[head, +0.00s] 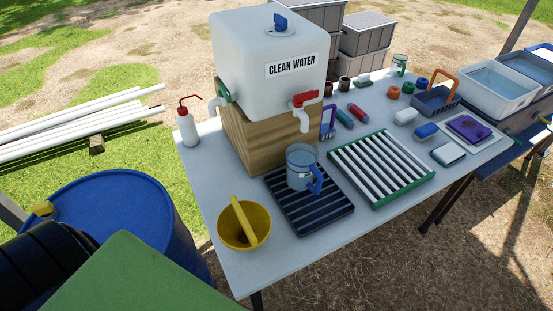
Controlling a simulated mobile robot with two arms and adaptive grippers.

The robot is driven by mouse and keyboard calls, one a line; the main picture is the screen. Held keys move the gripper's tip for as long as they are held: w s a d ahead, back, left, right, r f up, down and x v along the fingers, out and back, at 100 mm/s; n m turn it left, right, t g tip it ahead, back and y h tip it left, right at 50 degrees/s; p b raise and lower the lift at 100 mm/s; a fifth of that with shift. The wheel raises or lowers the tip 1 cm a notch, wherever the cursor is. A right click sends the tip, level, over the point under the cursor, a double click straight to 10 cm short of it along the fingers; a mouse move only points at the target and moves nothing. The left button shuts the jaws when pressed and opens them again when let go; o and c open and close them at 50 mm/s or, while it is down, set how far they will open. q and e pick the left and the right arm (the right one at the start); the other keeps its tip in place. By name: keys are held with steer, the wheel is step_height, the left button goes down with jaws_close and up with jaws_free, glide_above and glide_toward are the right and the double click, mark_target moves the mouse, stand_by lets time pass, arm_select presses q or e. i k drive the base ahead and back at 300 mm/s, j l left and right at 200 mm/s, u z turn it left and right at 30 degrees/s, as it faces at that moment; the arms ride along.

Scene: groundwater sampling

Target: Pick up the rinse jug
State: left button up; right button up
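The rinse jug is most likely the clear jug with a blue handle (301,168) in the head view. It stands upright on a black slatted drip tray (318,219) near the table's front edge. Its blue handle faces the front right. The jug is below and in front of the red-handled tap (305,100) of the clean water tank (262,85). Neither of my grippers shows in this view.
A yellow bowl-like container (231,236) stands left of the drip tray, and a green-framed rack (376,199) lies right of it. The wooden stand (245,145) rises behind. A wash bottle (187,126) stands at the left edge. A blue barrel (120,215) is beside the table.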

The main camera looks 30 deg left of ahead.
mark_target(302, 158)
steer(key=u, duration=0.7)
